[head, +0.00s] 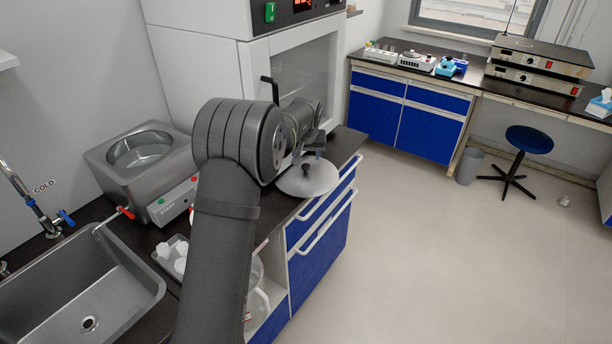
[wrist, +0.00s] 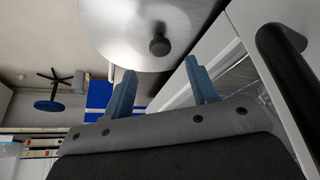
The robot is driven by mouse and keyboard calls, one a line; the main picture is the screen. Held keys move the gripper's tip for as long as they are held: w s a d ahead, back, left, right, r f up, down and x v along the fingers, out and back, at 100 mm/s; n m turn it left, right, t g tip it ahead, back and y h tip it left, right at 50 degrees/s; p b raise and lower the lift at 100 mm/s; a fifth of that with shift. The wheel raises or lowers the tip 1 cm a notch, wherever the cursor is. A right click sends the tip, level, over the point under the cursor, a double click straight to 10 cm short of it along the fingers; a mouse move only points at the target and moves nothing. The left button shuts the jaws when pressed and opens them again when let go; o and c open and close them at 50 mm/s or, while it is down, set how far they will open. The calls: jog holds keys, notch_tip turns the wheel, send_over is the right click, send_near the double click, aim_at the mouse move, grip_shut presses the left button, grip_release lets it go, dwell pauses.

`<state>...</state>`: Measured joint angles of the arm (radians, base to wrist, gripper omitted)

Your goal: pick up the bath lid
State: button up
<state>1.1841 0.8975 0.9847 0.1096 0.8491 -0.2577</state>
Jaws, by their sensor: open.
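The bath lid (head: 318,184) is a round, shiny grey disc with a black knob in its middle. It lies on the dark counter in front of the fume hood, partly hidden by my gripper in the head view. In the wrist view the lid (wrist: 110,30) fills the top middle, with its knob (wrist: 159,46) showing clearly. My gripper (head: 318,156) is just above and behind the lid, seen from the head. Its two blue fingers (wrist: 163,76) are spread, with nothing between them. The knob appears just beyond the fingertips, apart from them.
The open metal bath (head: 110,160) stands at the left, beside a sink (head: 110,300). A fume hood (head: 300,70) with a black handle stands close behind my gripper. A tray (head: 168,262) with white items is near my arm.

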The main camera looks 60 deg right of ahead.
aim_at(306, 165)
jog(key=shift+x, duration=2.9)
jog(key=shift+a, duration=0.15)
grip_shut()
